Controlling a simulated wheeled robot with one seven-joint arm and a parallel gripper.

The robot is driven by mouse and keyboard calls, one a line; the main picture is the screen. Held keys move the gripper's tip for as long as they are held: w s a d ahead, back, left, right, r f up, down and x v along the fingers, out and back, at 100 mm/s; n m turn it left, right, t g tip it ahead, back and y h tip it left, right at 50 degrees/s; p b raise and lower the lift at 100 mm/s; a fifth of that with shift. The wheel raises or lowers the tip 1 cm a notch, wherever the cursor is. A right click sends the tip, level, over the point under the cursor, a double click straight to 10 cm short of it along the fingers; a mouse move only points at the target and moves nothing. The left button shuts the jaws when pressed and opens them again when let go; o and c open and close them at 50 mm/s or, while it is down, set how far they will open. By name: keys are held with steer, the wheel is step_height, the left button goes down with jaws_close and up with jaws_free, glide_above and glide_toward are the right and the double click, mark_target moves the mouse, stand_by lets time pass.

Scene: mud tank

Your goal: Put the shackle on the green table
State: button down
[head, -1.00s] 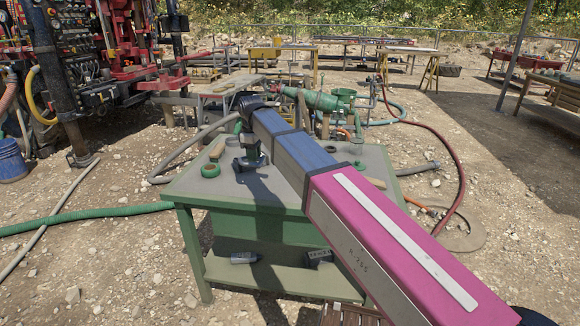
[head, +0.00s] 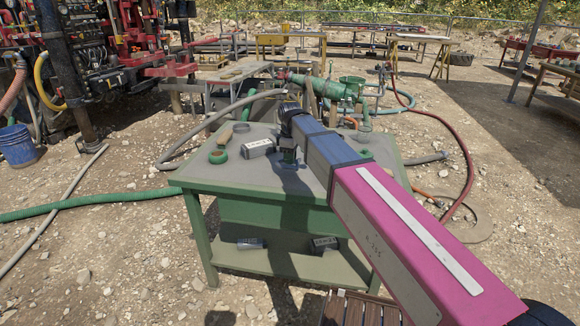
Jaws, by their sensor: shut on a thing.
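The green table (head: 225,178) stands in front of me, with a grey-green top and a lower shelf. My arm reaches over it from the lower right. My gripper (head: 289,161) points down at the table top, right of a grey box. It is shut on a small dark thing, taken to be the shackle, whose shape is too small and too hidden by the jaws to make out. I cannot tell whether the held thing touches the top. My arm hides part of the table's right side.
A grey box (head: 257,148), a green ring (head: 218,157) and a wooden-handled tool (head: 225,137) lie left of my gripper. Two small boxes (head: 250,243) (head: 325,242) sit on the shelf. The table's front left top is clear. A green pump (head: 330,88) and hoses lie behind.

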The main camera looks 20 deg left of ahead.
mark_target(290, 172)
steer(key=shift+f, duration=1.85)
steer(key=c, duration=1)
jaws_free()
steer(key=shift+c, duration=0.2)
step_height(290, 172, up, 12)
steer(key=shift+r, duration=0.1)
